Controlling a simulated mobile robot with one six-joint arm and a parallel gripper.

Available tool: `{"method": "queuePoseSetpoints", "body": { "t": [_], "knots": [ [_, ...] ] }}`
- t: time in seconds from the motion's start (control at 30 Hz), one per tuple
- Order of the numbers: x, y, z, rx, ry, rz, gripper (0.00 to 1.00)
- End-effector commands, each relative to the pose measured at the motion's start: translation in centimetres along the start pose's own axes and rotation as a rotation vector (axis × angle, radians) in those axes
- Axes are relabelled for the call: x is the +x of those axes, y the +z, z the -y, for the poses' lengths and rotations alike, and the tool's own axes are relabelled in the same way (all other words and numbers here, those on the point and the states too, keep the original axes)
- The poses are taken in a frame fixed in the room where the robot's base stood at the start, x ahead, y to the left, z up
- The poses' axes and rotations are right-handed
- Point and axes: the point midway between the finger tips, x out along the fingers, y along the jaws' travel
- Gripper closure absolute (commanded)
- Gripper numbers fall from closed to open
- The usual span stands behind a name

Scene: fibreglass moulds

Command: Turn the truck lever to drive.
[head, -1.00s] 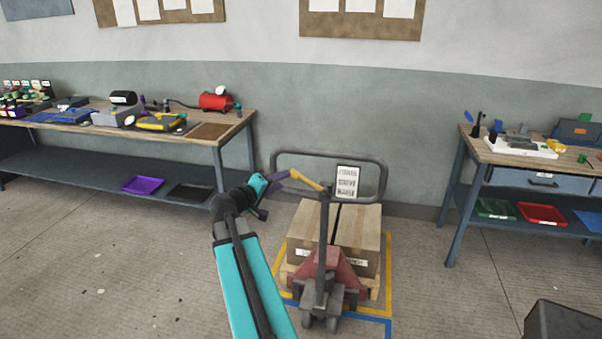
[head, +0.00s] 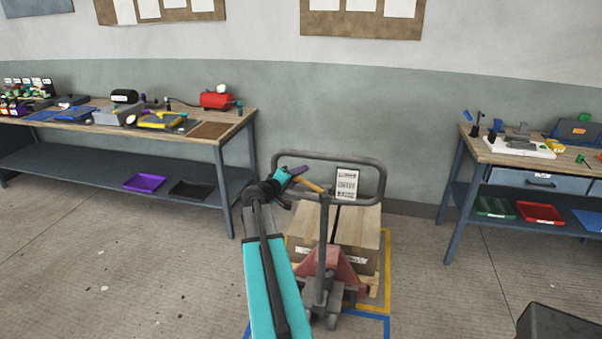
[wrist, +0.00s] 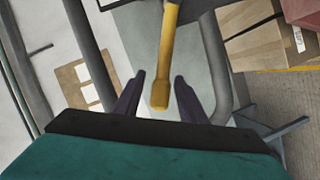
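My gripper (head: 298,175) is at the lever's free left end. In the wrist view the lever (wrist: 168,45) comes down from the top, and its blunt end lies between my two dark purple fingers (wrist: 159,78). A gap shows on each side, so the fingers are open and do not appear to touch it. A white card (head: 346,184) with several lines hangs at the handle; its text is unreadable.
Cardboard boxes (head: 362,228) sit on a pallet behind the truck, within yellow and blue floor lines. A workbench (head: 208,133) with tools stands left, another (head: 484,150) right. A dark box (head: 560,325) is at the lower right. Floor between is clear.

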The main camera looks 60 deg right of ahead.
Motion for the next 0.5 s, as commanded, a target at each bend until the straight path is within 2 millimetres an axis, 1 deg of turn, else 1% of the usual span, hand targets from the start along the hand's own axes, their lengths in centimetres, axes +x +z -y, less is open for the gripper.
{"method": "queuePoseSetpoints", "body": {
  "t": [0.03,0.2,0.5],
  "knots": [
    [0.7,-0.1,-0.1,-0.001,0.0,0.002,0.62],
    [1.7,-0.1,0.0,-0.001,0.0,0.0,0.62],
    [2.1,0.1,0.0,0.0,0.0,0.0,0.62]
  ]
}}
